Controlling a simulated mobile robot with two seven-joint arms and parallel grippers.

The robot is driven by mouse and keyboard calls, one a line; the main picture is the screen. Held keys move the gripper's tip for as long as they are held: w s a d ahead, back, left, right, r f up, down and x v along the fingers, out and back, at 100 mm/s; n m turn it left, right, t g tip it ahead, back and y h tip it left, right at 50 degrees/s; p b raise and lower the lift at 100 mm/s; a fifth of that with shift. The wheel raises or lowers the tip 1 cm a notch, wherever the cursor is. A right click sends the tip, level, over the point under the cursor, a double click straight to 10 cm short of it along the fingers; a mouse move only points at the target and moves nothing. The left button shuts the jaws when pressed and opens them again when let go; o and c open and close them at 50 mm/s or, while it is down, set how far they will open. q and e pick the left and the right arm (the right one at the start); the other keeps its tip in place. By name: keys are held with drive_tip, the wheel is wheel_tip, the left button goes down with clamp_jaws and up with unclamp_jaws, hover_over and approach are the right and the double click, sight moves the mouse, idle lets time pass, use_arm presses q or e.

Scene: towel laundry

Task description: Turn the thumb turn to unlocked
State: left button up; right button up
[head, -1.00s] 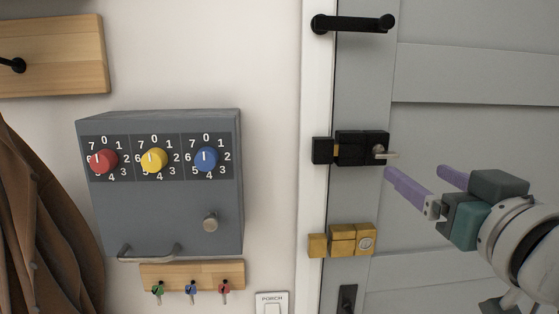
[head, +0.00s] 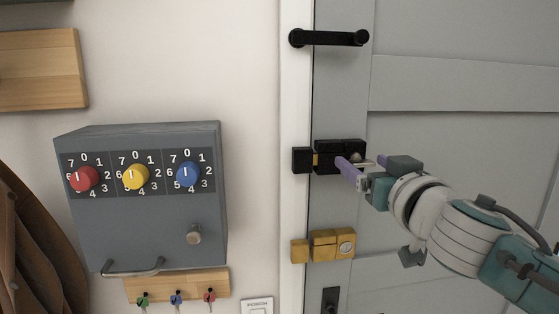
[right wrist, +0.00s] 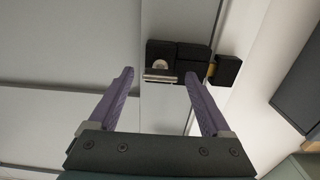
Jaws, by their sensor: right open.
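The black lock (head: 338,148) is on the grey door, with its black keeper (head: 301,160) on the frame and a brass-coloured bolt bridging the gap. Its silver thumb turn (head: 363,161) is partly hidden by my gripper in the head view. In the right wrist view, the thumb turn (right wrist: 160,76) lies crosswise on the lock (right wrist: 192,55), between the fingertips in the picture. My right gripper (head: 362,166) is open in front of the lock, its purple fingers pointing at it. I cannot tell if they touch the thumb turn. My left gripper is out of view.
A brass lock (head: 333,244) sits below the black one, and a black door handle (head: 330,38) is above. On the wall at left are a grey box (head: 150,225) with three coloured dials and a key rack (head: 180,286) with three keys.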

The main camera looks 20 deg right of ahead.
clamp_jaws()
idle(0.6)
